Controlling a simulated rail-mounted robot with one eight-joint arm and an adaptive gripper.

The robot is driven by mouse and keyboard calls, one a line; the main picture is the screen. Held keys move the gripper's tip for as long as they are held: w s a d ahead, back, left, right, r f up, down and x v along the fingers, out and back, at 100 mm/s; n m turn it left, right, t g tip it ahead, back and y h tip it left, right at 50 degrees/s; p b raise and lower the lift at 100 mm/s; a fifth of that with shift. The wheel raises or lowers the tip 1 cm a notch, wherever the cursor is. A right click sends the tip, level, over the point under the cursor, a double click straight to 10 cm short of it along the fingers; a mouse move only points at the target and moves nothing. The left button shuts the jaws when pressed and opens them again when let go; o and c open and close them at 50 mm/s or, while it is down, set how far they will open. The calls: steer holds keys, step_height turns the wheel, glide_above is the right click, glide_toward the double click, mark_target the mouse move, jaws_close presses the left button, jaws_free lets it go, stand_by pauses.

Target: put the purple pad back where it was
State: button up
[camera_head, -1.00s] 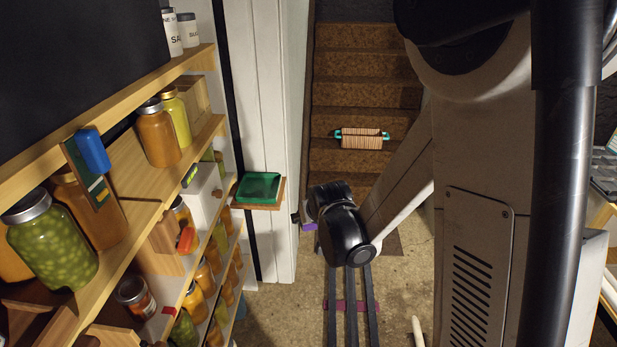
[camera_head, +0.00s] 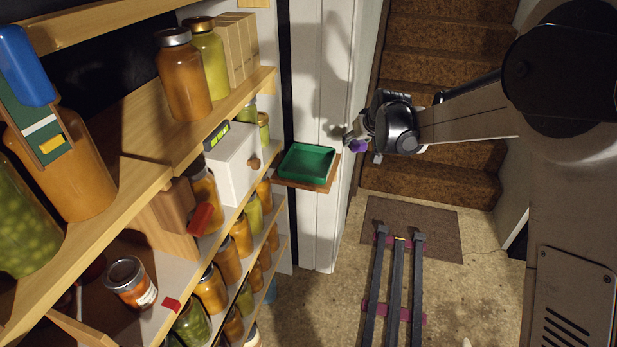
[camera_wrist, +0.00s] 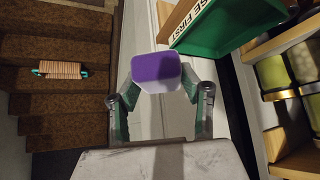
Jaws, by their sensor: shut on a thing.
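The purple pad (camera_wrist: 157,72), a small block with a purple face and a pale lower side, is held between the fingers of my gripper (camera_wrist: 160,100) in the wrist view. In the head view a bit of the purple pad (camera_head: 359,146) shows at the tip of my gripper (camera_head: 352,140), in front of the white door-frame boards. The green tray (camera_head: 307,162) sits on a small wooden ledge just left of and below my gripper. The pad is in the air, apart from the tray. The tray looks empty in the head view; in the wrist view lettering shows on its side.
Wooden shelves (camera_head: 140,195) with several filled jars line the left side. A white box (camera_head: 232,158) with a small display stands on a shelf near the tray. Carpeted stairs (camera_head: 440,100) rise behind my arm.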

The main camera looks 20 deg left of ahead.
steer(key=a+n+g+y+b, duration=0.1)
steer(key=a+n+b, duration=0.25)
steer(key=a, duration=1.15)
steer(key=b, duration=0.2)
glide_toward(305, 161)
steer(key=shift+m, duration=0.45)
steer(key=shift+x, duration=3.05)
steer(key=shift+f, duration=0.2)
steer(key=o, duration=1.1)
steer(key=shift+r, duration=0.1)
steer(key=shift+r, duration=0.15)
steer(key=p+v, duration=0.1)
steer(key=v, duration=1.1)
steer(key=shift+d+p, duration=0.15)
steer(key=shift+p, duration=0.15)
